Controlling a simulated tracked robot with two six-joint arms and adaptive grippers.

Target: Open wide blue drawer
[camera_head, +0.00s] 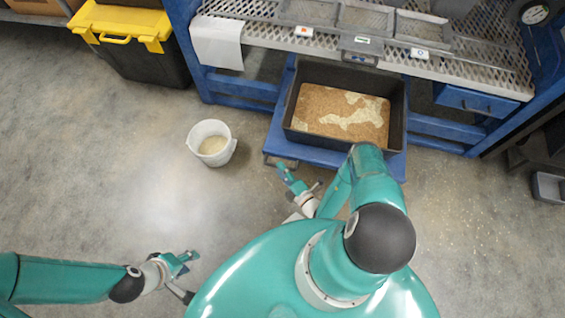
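A wide blue drawer-like platform (393,166) sticks out from under the bench, with a black tub of brown and pale substrate (341,107) on it. A metal bar handle (281,161) shows at its front left; the rest of its front is hidden by my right arm. My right gripper (300,175) is open and empty, just in front of the platform, with one finger close to the handle; I cannot tell whether they touch. A smaller blue drawer (474,103) sits under the bench at the right, shut. My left gripper (189,277) is open and empty over bare floor.
A white bucket with pale material (212,143) stands on the floor left of the platform. A black bin with a yellow lid (133,42) stands at the upper left. The mesh-topped bench (262,36) spans the back.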

